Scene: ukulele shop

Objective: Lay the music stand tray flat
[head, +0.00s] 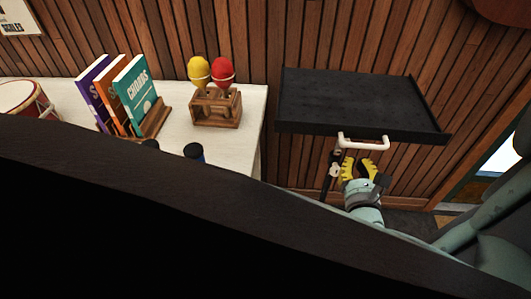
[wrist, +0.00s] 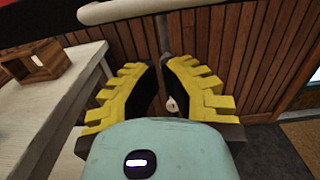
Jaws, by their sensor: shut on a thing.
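The music stand tray (head: 355,98) is a black, shallow, rimmed panel in front of the wood wall. It looks close to level, with a slight tilt I cannot measure. A white U-shaped handle (head: 363,145) is on its near edge; its bar also crosses the top of the wrist view (wrist: 140,9). My gripper (head: 358,162), with yellow ribbed fingers, is just below the handle and looks apart from it. In the wrist view my gripper (wrist: 160,62) has its fingertips drawn close together. The thing between them cannot be made out; a thin post shows behind the gap.
A white table (head: 245,137) stands left of the tray, with books (head: 130,95), a wooden box (head: 215,108) holding a yellow and a red maraca, and a drum (head: 25,98). A dark surface (head: 150,230) blocks the lower head view. Floor shows at right.

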